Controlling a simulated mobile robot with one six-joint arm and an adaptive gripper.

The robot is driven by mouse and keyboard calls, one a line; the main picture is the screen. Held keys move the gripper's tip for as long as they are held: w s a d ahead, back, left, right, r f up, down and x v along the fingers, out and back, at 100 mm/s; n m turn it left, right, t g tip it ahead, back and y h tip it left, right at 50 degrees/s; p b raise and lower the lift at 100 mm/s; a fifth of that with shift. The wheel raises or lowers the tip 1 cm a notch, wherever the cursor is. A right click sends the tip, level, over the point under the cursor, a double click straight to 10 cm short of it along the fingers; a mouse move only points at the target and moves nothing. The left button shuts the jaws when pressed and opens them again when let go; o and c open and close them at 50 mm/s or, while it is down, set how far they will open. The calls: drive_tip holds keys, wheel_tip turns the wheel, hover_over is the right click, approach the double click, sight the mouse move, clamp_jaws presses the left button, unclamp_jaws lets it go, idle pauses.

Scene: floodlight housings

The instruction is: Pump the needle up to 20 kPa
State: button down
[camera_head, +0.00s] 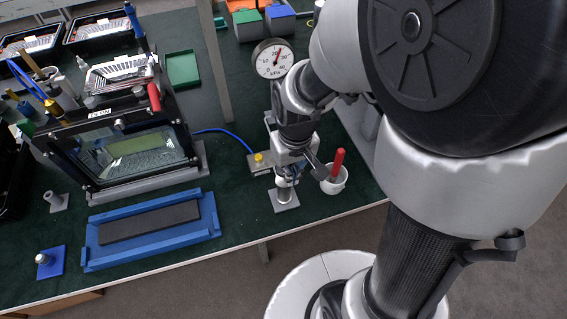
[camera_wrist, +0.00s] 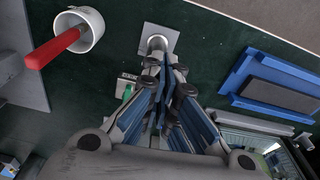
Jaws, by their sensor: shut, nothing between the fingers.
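The round white pressure gauge (camera_head: 272,58), marked kPa, stands at the back of the bench in the head view. Its dark needle points up and slightly right; the exact reading is too small to tell. My gripper (camera_head: 287,180) is shut and empty, low over a grey post on a square plate (camera_head: 284,199). The wrist view shows my gripper (camera_wrist: 163,72) with its fingers together, in line with the post on its plate (camera_wrist: 158,38). I cannot tell whether they touch. My arm hides part of the area below the gauge.
A white cup (camera_head: 334,184) with a red-handled tool (camera_head: 338,161) stands close right of my gripper. A blue tray (camera_head: 105,258) lies in front left.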

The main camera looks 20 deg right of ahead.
wheel_tip(320, 180, up, 9)
drive_tip(key=shift+s+f, duration=0.2)
drive_tip(key=shift+s, duration=0.25)
idle(0.6)
